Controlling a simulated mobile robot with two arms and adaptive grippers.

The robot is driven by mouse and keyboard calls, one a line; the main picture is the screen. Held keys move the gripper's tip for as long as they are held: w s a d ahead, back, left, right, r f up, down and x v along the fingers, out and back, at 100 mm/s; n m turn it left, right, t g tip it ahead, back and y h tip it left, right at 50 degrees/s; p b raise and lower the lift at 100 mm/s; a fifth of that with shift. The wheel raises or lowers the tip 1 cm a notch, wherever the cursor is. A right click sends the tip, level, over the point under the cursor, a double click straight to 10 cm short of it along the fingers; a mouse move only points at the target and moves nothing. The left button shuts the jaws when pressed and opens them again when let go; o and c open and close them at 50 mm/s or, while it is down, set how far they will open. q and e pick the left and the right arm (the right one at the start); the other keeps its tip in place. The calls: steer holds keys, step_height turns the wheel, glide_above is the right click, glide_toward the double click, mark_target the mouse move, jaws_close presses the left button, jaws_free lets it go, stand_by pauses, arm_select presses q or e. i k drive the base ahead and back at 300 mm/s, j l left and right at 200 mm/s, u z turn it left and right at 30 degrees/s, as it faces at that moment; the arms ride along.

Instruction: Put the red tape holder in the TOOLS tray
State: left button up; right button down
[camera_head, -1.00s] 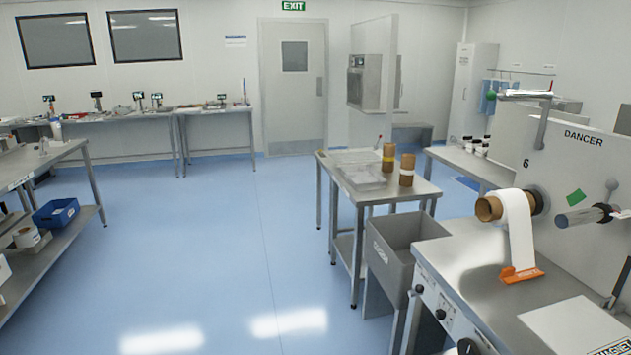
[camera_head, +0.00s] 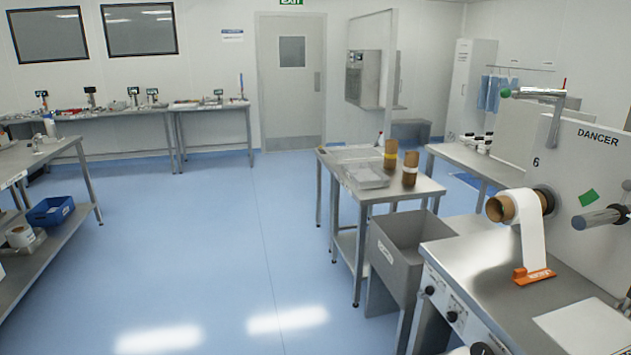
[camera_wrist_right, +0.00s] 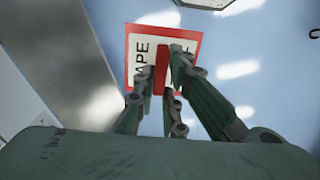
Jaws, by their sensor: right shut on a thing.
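In the right wrist view, my right gripper (camera_wrist_right: 163,92) is shut on a red bar at the middle of a flat, red-edged piece, which I take to be the red tape holder (camera_wrist_right: 192,40). Its white face carries black letters, of which "APE" shows; the fingers hide part of it. It is held above the blue floor. Neither gripper shows in the head view. I cannot make out a tray marked TOOLS in either view.
A blue bin (camera_head: 50,211) stands on the lower shelf at left. A steel table (camera_head: 430,187) with clear trays and brown rolls, a grey bin (camera_head: 388,265) and the DANCER machine (camera_head: 585,180) stand at right. Blue floor (camera_head: 215,250) between them is clear.

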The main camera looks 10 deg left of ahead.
mark_target(360, 174)
steer(key=i+l+u, duration=0.15)
steer(key=i, duration=0.4)
steer(key=i+l+u, duration=0.15)
steer(key=i, duration=0.35)
steer(key=i+l+u, duration=0.2)
steer(key=i+l, duration=0.15)
steer(key=i, duration=0.2)
steer(key=i+l, duration=0.1)
steer(key=i, duration=1.6)
steer(key=i+z, duration=0.15)
steer(key=i, duration=0.3)
steer(key=i+j+z, duration=0.15)
steer(key=i, duration=0.25)
steer(key=i+j+z, duration=0.15)
steer(key=i, duration=0.25)
